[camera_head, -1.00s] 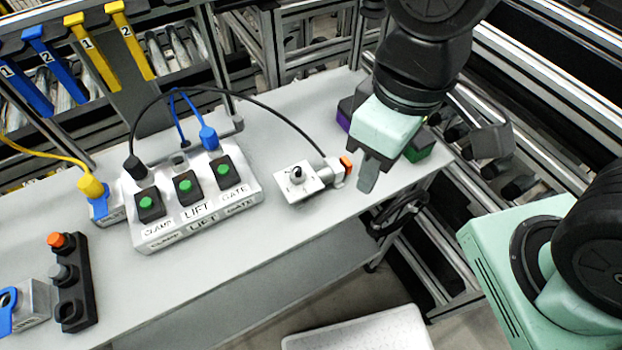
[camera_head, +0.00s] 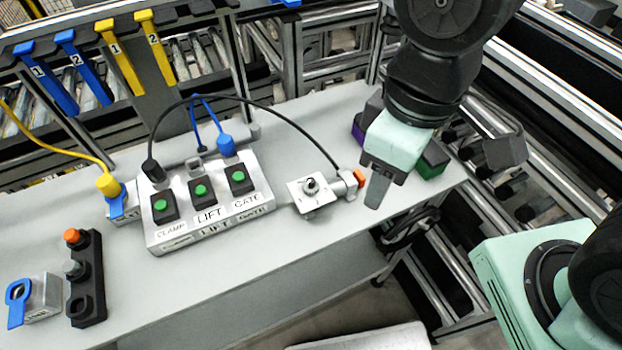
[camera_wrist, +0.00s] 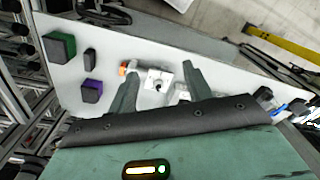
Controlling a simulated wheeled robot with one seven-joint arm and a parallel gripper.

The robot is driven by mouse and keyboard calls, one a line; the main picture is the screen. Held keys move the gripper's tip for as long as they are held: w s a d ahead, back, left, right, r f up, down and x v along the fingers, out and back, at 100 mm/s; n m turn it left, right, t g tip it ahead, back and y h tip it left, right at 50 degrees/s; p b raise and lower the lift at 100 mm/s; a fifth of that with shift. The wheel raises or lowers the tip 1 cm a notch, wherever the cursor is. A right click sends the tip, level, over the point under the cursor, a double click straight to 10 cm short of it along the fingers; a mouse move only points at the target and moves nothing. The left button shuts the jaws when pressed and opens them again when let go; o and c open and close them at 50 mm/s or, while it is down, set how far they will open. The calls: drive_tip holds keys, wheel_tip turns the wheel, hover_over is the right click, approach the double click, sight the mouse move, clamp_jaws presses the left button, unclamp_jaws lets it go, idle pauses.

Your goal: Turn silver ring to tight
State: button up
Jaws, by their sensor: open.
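A small silver block (camera_head: 312,207) with a dark knob on top stands at the right part of the grey table. A silver ring-like collar (camera_head: 348,182) sits at its right side, beside an orange tip (camera_head: 360,178), where a black cable ends. The block (camera_wrist: 159,79) and orange tip (camera_wrist: 123,68) also show in the wrist view. My gripper (camera_head: 377,192) is just right of the orange tip in the head view, pointing down, empty. In the wrist view my gripper (camera_wrist: 160,70) has its fingers spread, with the block seen between them. The left finger partly hides the collar area.
A control box (camera_head: 208,235) with green buttons labelled CLAMP, LIFT and GATE stands left of the block. A black holder with an orange button (camera_head: 72,237) is far left. The table front is clear.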

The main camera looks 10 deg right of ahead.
drive_tip(key=w+a+r+n+p, duration=0.25)
drive_tip(key=w+a+n, duration=0.2)
drive_tip(key=n, duration=0.45)
drive_tip(key=n+p, duration=0.4)
drive_tip(key=n, duration=0.6)
approach(311, 180)
drive_tip(key=shift+h, duration=0.3)
drive_tip(key=f, duration=0.3)
drive_tip(key=f+p, duration=0.1)
drive_tip(key=f, duration=0.6)
drive_tip(key=shift+a+p, duration=0.25)
drive_tip(key=shift+p, duration=0.05)
drive_tip(key=c, duration=1)
